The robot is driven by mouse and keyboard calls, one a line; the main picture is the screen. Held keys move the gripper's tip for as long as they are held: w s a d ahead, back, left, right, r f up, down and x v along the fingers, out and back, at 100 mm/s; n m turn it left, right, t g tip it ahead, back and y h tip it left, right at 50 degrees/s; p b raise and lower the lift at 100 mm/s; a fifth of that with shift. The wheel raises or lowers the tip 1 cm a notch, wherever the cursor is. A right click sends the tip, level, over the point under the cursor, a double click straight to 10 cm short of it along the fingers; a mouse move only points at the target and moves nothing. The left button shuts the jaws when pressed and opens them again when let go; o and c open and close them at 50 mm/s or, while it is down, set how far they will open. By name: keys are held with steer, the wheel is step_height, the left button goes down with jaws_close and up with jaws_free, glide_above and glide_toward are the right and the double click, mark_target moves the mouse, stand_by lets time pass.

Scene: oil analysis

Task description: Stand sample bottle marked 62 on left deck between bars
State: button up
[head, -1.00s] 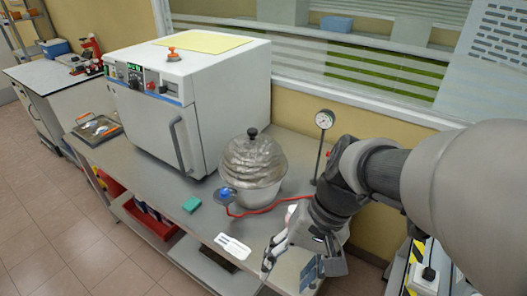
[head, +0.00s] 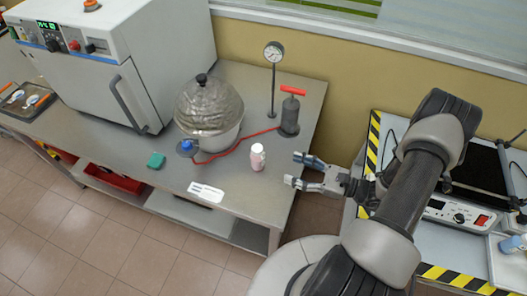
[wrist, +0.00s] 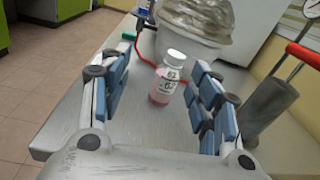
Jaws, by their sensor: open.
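The sample bottle (head: 257,157) stands upright on the grey bench, near its right end. In the wrist view the bottle (wrist: 164,80) has a white cap and label reading 62, with pink liquid at the bottom. My gripper (head: 294,169) is open and empty, just right of the bottle and pointing at it. In the wrist view the bottle shows between the two spread fingers, ahead of them and apart from both. A device with a dark deck (head: 467,165) and a control panel stands at the right; my arm hides part of it, and I cannot make out a left deck between bars.
A foil-covered white pot (head: 209,108) stands left of the bottle, joined by a red hose to a dark grey cylinder (head: 289,117) behind it. A gauge (head: 273,52) stands farther back. Yellow-black stripes (head: 374,143) edge the right bench. A gap separates the benches.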

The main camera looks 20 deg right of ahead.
step_height(320, 180, down, 2)
steer(key=d+m+t+h, duration=0.1)
steer(key=d+m+t, duration=0.1)
glide_toward(262, 152)
steer(key=shift+m+h, duration=0.3)
steer(key=x, duration=0.6)
steer(key=shift+s+a+r, duration=0.1)
steer(key=shift+s+a, duration=0.05)
steer(key=shift+b+x, duration=0.55)
steer(key=shift+x, duration=2.5)
steer(key=shift+r, duration=0.1)
jaws_close()
